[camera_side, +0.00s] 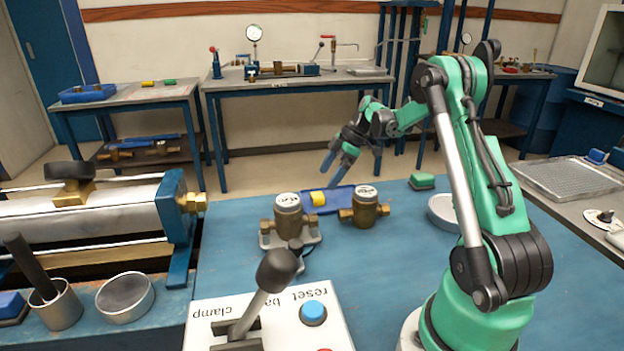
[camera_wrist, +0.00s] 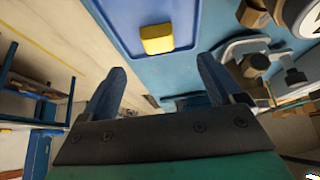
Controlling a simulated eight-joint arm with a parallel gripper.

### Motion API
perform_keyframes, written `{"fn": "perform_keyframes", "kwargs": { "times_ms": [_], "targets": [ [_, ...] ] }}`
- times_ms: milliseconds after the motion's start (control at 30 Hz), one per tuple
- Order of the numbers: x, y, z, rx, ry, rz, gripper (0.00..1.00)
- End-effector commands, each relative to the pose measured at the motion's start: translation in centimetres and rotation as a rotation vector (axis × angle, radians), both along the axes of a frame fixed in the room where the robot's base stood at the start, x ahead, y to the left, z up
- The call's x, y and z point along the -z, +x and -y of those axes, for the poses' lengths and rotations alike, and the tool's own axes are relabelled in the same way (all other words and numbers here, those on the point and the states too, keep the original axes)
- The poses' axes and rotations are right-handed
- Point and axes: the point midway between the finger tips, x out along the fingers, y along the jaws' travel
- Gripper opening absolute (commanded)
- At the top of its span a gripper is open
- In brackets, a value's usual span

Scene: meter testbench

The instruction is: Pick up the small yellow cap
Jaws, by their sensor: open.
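The small yellow cap (camera_side: 318,197) lies in a shallow blue tray (camera_side: 341,194) on the blue bench, behind the two brass meters. In the wrist view the cap (camera_wrist: 156,39) shows as a yellow block on the blue tray surface, just beyond and between my fingers. My gripper (camera_side: 336,166) is open and empty, above and a little to the right of the cap in the side view. Its two blue fingers point down to the left. The wrist view shows my gripper (camera_wrist: 162,82) with the fingers spread apart. Nothing hides the cap in either view.
Two brass meters, one on a grey stand (camera_side: 288,216) and one beside it (camera_side: 365,207), stand close in front of the tray. A green sponge (camera_side: 422,181) and a round grey dish (camera_side: 443,212) lie to the right. The lever box (camera_side: 275,318) is at front.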

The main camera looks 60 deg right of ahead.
Motion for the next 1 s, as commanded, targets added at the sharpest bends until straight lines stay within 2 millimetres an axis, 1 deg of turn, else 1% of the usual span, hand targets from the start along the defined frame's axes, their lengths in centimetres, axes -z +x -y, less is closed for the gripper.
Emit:
{"fn": "perform_keyframes", "kwargs": {
  "times_ms": [67, 400, 533, 767, 800, 867, 900, 967, 1000],
  "targets": [
    [0.6, 0.0, 0.1, -0.009, 0.003, 0.006, 0.86],
    [4.4, 1.6, -1.5, -0.013, 0.001, 0.006, 0.86],
    [5.0, 1.8, -1.7, -0.011, 0.000, 0.005, 0.86],
    [5.1, 1.9, -1.7, -0.009, 0.000, 0.006, 0.86],
    [5.1, 1.9, -1.7, -0.009, 0.000, 0.006, 0.75],
    [5.1, 1.9, -1.7, -0.009, 0.000, 0.006, 0.58],
    [5.0, 1.8, -1.7, -0.009, 0.000, 0.006, 0.47],
    [5.0, 1.9, -1.7, -0.009, 0.000, 0.006, 0.29],
    [5.0, 1.9, -1.7, -0.009, 0.000, 0.006, 0.18]
  ]
}}
